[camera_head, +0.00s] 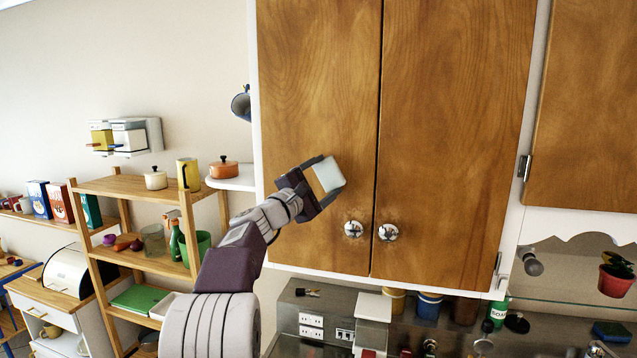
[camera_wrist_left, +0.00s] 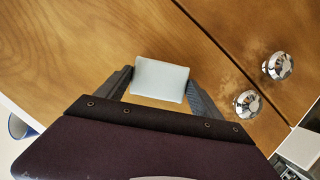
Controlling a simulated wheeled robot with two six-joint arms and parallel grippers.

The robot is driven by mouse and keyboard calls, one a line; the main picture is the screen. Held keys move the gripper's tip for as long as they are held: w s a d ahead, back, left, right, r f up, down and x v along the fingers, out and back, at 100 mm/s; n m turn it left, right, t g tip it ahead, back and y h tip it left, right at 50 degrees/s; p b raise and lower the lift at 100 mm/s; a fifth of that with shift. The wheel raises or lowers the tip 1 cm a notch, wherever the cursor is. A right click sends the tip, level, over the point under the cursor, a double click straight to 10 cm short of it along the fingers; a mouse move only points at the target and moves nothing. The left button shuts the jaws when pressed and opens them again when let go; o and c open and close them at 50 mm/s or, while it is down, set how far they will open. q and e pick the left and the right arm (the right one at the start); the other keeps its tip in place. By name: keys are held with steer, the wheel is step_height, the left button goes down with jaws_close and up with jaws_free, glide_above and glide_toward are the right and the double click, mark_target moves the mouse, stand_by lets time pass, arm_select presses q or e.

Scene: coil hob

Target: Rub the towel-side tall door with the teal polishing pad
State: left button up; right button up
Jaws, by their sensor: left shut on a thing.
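My left gripper (camera_head: 328,182) is shut on a pale, bluish-white block-like pad (camera_head: 328,174), held in front of the left tall wooden door (camera_head: 318,80). In the left wrist view the pad (camera_wrist_left: 161,79) sits between the two dark fingers of the gripper (camera_wrist_left: 160,88), with the door's wood grain behind it. Whether the pad touches the door cannot be told. The right tall door (camera_head: 455,120) stands beside it, both shut. No towel shows, so I cannot tell which door is the towel-side one. My right gripper is out of view.
Two round metal knobs, the left one (camera_head: 353,229) and the right one (camera_head: 388,232), stick out low on the doors, right of the gripper. A wooden shelf (camera_head: 135,186) with pots stands left. A cluttered counter (camera_head: 540,343) lies below, with a dark blue-green block (camera_head: 611,332).

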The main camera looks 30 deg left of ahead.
arm_select(q)
steer(key=shift+s, duration=0.15)
steer(key=s+b, duration=0.1)
steer(key=s+d+b, duration=0.1)
steer(key=s, duration=0.1)
steer(key=s+b, duration=0.2)
steer(key=shift+s+d, duration=0.25)
steer(key=shift+f, duration=0.1)
steer(key=s+b, duration=0.1)
steer(key=s+d+b, duration=0.1)
steer(key=s, duration=0.1)
steer(key=shift+w+a, duration=0.15)
stand_by(0.3)
